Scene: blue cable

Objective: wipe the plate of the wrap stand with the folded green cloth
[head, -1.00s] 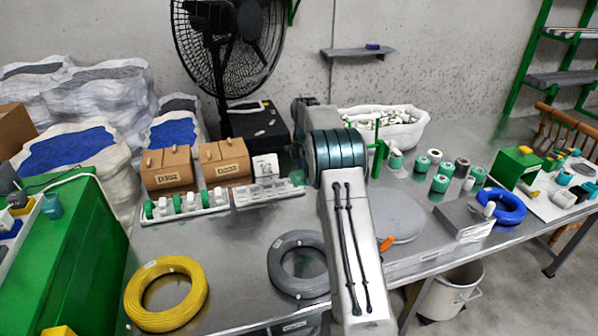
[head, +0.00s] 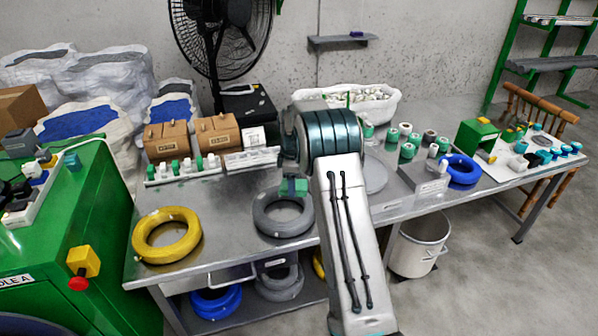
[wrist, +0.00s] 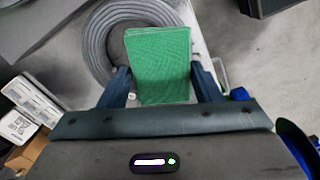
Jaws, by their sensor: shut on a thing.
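My gripper (wrist: 160,85) is shut on the folded green cloth (wrist: 158,55), which sits between its two fingers in the wrist view. In the head view the green cloth (head: 293,187) shows just left of my arm, above the grey cable coil. The wrap stand's round grey plate (head: 375,177) lies on the steel table to the right of my arm, partly hidden by it. Most of its green post is hidden behind my arm. The cloth is apart from the plate.
The grey coil (head: 283,213) lies under the cloth, and a yellow coil (head: 167,235) lies to its left. Tape rolls (head: 407,151), a blue coil (head: 461,170) and a white bin of scraps (head: 372,104) stand around the plate. A green machine (head: 75,225) stands at left.

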